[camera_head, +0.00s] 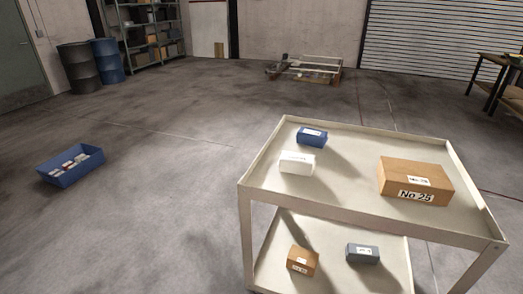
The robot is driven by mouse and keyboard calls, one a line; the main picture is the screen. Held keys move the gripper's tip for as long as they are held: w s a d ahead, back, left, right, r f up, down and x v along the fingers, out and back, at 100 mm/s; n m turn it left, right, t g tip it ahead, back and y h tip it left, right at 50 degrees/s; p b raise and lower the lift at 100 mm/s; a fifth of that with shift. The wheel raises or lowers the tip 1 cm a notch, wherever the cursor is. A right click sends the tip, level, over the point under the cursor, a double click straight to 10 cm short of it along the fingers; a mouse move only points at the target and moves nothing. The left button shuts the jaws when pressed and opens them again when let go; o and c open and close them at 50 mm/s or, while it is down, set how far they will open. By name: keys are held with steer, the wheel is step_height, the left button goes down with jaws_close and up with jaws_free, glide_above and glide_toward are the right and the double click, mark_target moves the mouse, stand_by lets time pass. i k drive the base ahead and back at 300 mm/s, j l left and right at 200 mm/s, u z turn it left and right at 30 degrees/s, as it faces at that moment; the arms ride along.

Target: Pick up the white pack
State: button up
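The white pack (297,162) is a small white box with a faint label on top. It lies on the upper tray of a cream two-level cart (340,217), near the left side. A blue pack (312,137) with a white label lies just behind it, close by. My gripper does not show in the head view, so its place and state cannot be seen.
A larger brown box (400,179) marked "No 25" lies on the upper tray's right. The lower shelf holds a small brown box (302,261) and a grey box (362,253). A blue bin (73,178) stands on the floor at left. Floor left of the cart is open.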

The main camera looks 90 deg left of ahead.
mark_target(295, 162)
steer(key=u, duration=3)
